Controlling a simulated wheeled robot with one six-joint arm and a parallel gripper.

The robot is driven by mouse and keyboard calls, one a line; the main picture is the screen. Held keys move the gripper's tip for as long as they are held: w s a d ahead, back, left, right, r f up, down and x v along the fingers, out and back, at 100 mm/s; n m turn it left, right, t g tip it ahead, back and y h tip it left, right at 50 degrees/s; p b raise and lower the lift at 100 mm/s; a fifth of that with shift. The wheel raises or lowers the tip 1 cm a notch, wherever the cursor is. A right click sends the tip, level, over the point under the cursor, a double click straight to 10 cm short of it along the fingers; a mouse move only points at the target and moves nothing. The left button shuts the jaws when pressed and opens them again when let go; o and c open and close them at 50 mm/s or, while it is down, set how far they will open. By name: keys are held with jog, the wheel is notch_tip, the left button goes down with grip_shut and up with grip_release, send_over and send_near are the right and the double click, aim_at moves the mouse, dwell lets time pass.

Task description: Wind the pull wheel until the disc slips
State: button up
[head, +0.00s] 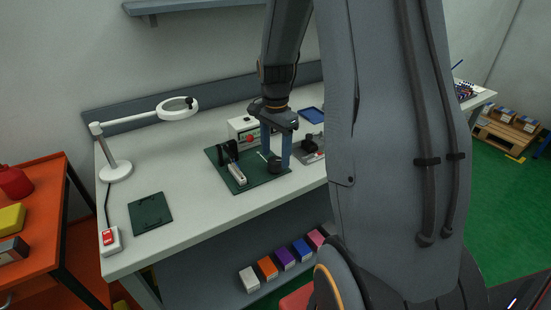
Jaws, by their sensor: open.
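My gripper (276,158) points down over the right part of a dark green base plate (246,185) on the workbench. Its two blue-grey fingers are apart. A dark round wheel-like part (274,168) stands on the plate between or just behind the fingertips; I cannot tell whether they touch it. A black upright holder (228,151) stands on the plate's left part, beside a pale block (237,174). The disc cannot be made out at this size.
A white box with a red button (238,128) stands behind the plate. A magnifier lamp (178,113) and a dark green mat (150,213) are to the left. My arm hides the bench's right part.

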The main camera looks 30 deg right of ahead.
aim_at(276, 160)
jog(key=shift+r+b, duration=0.55)
jog(key=shift+r, duration=2.25)
